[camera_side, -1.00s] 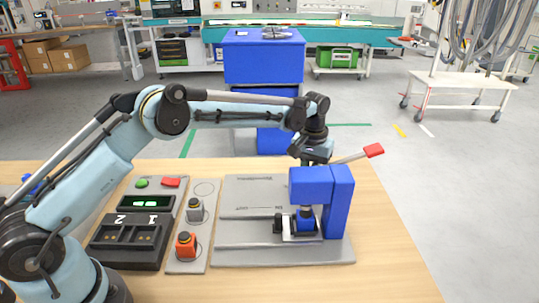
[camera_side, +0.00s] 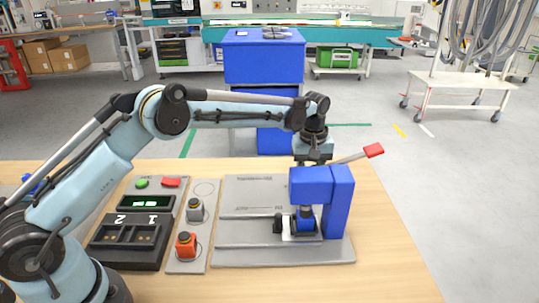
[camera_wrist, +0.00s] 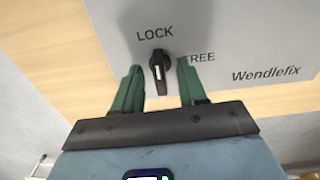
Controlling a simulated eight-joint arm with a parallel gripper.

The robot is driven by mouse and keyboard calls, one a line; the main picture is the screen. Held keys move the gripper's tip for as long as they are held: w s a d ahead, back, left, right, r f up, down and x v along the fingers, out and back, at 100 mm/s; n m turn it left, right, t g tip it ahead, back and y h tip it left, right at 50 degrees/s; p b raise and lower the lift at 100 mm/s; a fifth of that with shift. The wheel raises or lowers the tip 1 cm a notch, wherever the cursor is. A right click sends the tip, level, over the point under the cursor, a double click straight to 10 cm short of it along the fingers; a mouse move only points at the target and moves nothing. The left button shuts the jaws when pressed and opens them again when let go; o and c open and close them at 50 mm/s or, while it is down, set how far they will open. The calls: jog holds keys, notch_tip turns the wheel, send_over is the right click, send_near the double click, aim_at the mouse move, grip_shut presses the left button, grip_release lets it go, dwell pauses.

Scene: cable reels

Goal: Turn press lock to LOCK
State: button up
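The press lock is a black knob (camera_wrist: 160,68) with a white line on its grip, on the grey base plate (camera_wrist: 215,25) in the wrist view. The word LOCK is printed above it. FREE is printed to its right, its first letter covered. The white-marked end of the knob points down in the picture, towards my gripper. My gripper (camera_wrist: 160,78) has two green fingers, open, one on each side of the knob, with gaps showing. In the side view my gripper is behind the blue press (camera_side: 338,200), and its fingers and the knob are hidden.
The press has a lever with a red handle (camera_side: 374,150) sticking up right, close to my wrist. The table's right side is clear.

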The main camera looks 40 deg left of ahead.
jog(key=shift+r, duration=0.1)
jog(key=shift+r, duration=3.4)
jog(key=shift+c, duration=0.3)
